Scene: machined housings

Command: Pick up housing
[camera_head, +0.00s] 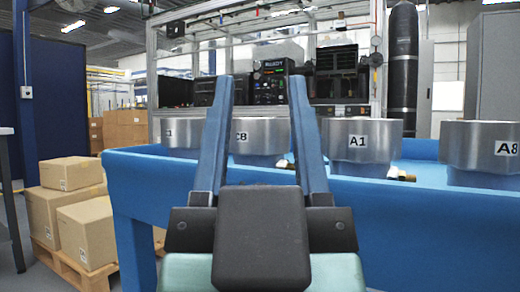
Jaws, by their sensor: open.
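Several round silver metal housings stand in a row on a blue bench (400,205). The housing labelled A1 (375,135) is right of my gripper. The housing labelled A8 (480,145) is at the far right. The housing labelled C8 (262,135) shows between the fingers, its left side partly hidden by the left finger.
Cardboard boxes (72,172) sit on a wooden pallet (75,268) on the floor at left. Behind the bench stands a metal frame rack with black equipment (270,80). A dark gas cylinder (402,65) stands at the back right. The bench's raised front edge lies before the housings.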

